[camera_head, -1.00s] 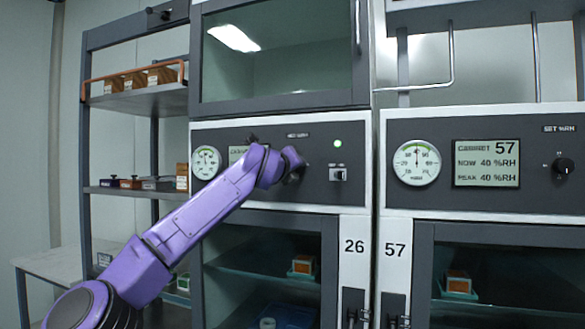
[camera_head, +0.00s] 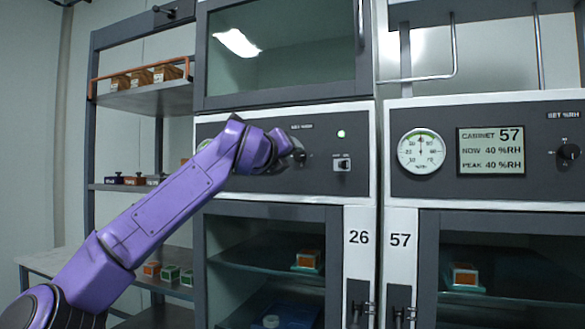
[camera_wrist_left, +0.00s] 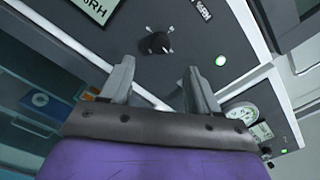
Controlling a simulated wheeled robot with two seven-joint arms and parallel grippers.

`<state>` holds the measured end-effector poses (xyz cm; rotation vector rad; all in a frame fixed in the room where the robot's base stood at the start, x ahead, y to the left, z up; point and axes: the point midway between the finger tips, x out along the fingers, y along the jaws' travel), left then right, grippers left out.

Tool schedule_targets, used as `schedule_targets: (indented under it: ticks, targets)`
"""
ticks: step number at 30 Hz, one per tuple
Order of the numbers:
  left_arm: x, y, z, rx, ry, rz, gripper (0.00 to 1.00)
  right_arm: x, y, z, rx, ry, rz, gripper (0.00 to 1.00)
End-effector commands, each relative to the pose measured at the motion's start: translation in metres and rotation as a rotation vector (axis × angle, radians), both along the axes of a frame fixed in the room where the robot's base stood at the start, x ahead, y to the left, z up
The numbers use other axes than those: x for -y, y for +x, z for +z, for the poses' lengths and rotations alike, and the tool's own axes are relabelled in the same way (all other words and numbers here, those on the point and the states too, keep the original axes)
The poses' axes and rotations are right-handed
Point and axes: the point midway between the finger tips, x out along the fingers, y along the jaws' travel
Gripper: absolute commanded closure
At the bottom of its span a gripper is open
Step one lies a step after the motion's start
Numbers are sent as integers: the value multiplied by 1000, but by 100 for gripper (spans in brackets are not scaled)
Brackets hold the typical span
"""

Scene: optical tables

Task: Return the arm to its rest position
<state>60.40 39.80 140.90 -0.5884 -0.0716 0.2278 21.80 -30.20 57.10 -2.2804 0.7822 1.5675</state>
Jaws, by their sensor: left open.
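My purple left arm crosses the head view from the lower left. Its gripper (camera_head: 295,156) is in front of the control panel of cabinet 26 (camera_head: 359,237). In the left wrist view the two grey fingers (camera_wrist_left: 157,86) stand apart with nothing between them. A dark control knob (camera_wrist_left: 157,43) on the panel lies beyond the fingertips, apart from them. In the head view the arm covers the panel's display and most of its gauge. My right gripper is not in view.
Cabinet 57 (camera_head: 400,240) stands at right with a round gauge (camera_head: 421,151) and a display (camera_head: 491,151). A shelf rack (camera_head: 140,97) with small boxes stands at left, behind the arm. A toggle switch (camera_head: 342,164) and lit green lamp (camera_head: 341,134) are right of the gripper.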

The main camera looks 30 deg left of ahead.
Motion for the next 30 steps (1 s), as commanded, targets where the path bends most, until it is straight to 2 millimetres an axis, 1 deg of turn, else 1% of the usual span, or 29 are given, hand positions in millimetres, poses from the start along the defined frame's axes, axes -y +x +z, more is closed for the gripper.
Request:
schedule_targets:
  ticks: [1,3,6,21,23,24,25,26,27,28,29,30]
  targets:
    - [2,-9,-3,2,1,0,39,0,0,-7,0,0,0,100]
    - [4,-16,-2,1,0,1,39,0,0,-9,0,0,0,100]
    - [5,-22,0,-1,1,1,39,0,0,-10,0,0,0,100]
    - [5,-22,0,-2,3,0,39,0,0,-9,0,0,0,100]
    - [5,-22,0,-10,34,0,39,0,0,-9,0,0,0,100]
    - [4,-22,1,-19,92,10,39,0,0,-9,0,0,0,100]
    - [10,-23,1,-29,186,18,39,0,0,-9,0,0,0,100]
    - [24,-17,-11,-62,345,32,39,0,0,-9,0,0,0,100]
    - [47,-6,-31,-112,531,44,39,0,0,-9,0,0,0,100]
    - [62,4,-49,-150,646,46,39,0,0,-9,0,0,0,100]
    - [78,14,-70,-188,757,43,39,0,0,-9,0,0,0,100]
    - [96,27,-100,-240,893,34,39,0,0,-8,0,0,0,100]
